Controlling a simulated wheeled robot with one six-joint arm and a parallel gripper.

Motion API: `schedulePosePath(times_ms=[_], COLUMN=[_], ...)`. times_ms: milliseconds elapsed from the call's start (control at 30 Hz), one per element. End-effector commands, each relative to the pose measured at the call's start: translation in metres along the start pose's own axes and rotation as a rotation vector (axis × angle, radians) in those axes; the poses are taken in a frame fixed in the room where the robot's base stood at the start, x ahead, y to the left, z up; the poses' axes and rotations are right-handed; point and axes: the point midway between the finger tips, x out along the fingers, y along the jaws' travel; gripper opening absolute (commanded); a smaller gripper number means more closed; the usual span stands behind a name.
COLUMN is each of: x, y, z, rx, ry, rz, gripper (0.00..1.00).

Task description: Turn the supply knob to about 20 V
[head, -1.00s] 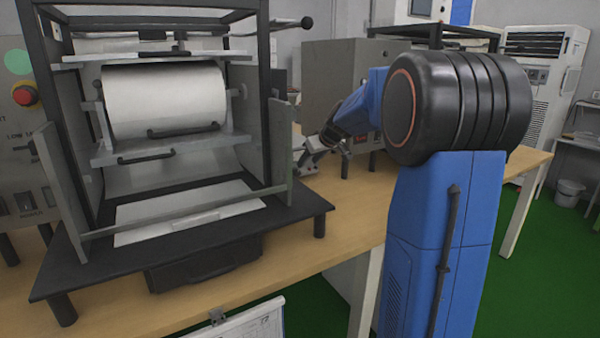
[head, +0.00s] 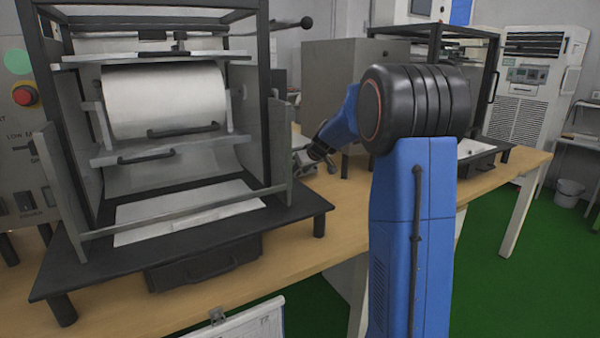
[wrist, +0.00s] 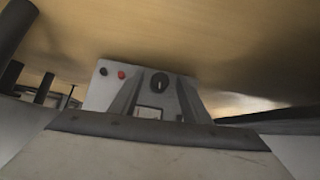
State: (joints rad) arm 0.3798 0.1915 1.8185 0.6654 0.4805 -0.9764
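The supply's grey front panel (wrist: 97,93) faces the wrist camera, which sees it upside down with the wooden bench above. Its round black knob (wrist: 160,83) has a pale pointer mark. A black terminal (wrist: 103,71) and a red terminal (wrist: 121,75) sit to the knob's left. A pale display window (wrist: 149,112) lies below the knob, too small to read. My gripper (wrist: 157,97) is open; its two fingers appear on either side of the knob, and contact cannot be told. In the head view my gripper (head: 303,160) is small beside the large test frame, and the supply is mostly hidden.
A black-framed roller tester (head: 175,218) stands left on the wooden bench (head: 340,215), close to my gripper. A grey cabinet (head: 330,80) stands behind my arm. A second black-framed device (head: 490,150) is on the right. Bench in front of my gripper is clear.

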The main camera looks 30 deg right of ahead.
Motion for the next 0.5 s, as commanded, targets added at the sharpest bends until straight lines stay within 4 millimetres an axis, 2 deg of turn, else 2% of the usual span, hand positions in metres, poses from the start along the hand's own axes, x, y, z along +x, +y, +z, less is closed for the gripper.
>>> schedulePosePath(times_ms=[33, 167, 500], x=[-0.0001, -0.0002, -0.0002], y=[0.0, 0.0, 0.0013], z=[0.0, 0.0, 0.0002], rx=[0.0, 0.0, 0.023], ry=[0.0, 0.0, 0.002], rz=[0.0, 0.0, -0.022], gripper=[0.33, 0.02, 0.02])
